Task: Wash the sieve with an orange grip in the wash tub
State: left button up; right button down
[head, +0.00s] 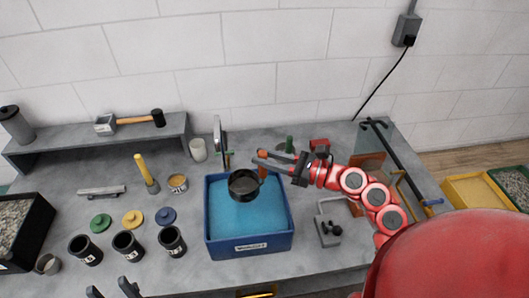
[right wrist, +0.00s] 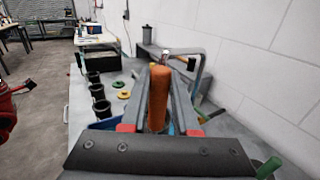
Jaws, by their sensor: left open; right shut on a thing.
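The sieve (head: 243,186) is a dark round bowl. Its orange grip (head: 263,164) is between the fingers of my right gripper (head: 272,165), which is shut on it. The right wrist view shows the orange grip (right wrist: 158,95) upright between the two fingers. The blue wash tub (head: 249,246) holds blue water. The sieve appears over the back middle of the tub; I cannot tell whether it touches the water. My left gripper (head: 111,288) is open and empty at the bottom left edge of the head view.
Three dark cups (head: 128,246) and several coloured lids (head: 132,219) stand left of the tub. A grey metal stand (head: 327,228) is right of it. A raised shelf (head: 95,138) with a hammer (head: 140,119) is at the back left. A dark bin (head: 22,232) sits far left.

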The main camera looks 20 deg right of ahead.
aim_at(259, 185)
notch_tip(259, 185, down, 4)
jog(key=shift+b, duration=0.65)
notch_tip(259, 185, down, 8)
jog(key=b, duration=1)
jog(key=shift+w+f, duration=0.1)
jog(key=shift+f, duration=0.05)
jog(key=shift+f+b, duration=0.45)
jog(key=shift+b, duration=0.35)
jog(key=shift+r, duration=0.45)
jog(key=shift+f+b, duration=0.1)
jog(key=shift+b, duration=0.3)
